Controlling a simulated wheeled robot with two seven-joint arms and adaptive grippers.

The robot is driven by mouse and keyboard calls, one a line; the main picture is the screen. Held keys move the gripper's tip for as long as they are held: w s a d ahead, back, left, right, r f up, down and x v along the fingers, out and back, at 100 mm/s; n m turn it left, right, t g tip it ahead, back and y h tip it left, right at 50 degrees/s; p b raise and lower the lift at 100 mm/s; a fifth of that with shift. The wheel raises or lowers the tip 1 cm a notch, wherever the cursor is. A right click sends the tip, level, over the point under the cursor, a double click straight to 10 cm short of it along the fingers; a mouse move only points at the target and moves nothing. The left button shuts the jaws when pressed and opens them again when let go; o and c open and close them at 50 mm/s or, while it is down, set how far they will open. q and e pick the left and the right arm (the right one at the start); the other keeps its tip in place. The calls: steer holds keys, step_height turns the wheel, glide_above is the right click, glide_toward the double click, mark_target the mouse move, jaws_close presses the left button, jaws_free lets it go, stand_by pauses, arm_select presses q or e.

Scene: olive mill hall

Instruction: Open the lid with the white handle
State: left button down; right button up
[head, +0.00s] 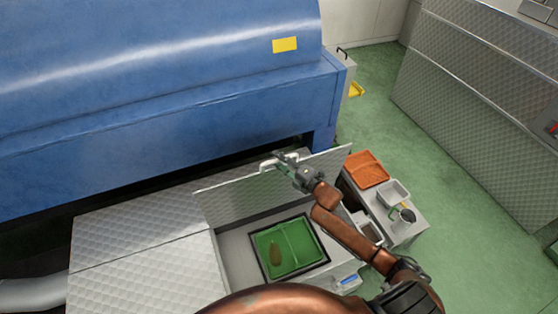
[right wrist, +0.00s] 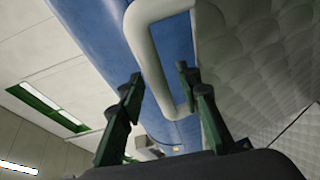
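The lid (head: 236,200) is a patterned metal plate. It stands raised and steeply tilted at the back edge of an open well in the metal top. Its white handle (head: 266,165) is near the lid's upper edge, and shows as a large white loop in the right wrist view (right wrist: 148,50). My right gripper (head: 284,160) is at the handle. In the right wrist view its fingers (right wrist: 159,76) are apart, with part of the loop between them; firm contact is not visible. My left gripper is not in view.
A green divided tray (head: 268,237) with a brown item lies in the well. A blue machine (head: 170,110) stands close behind the lid. At the right are an orange tray (head: 366,169) and a small white container (head: 394,192) on a grey surface. Green floor is clear beyond.

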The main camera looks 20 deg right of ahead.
steer(key=shift+c, duration=0.4)
jaws_close()
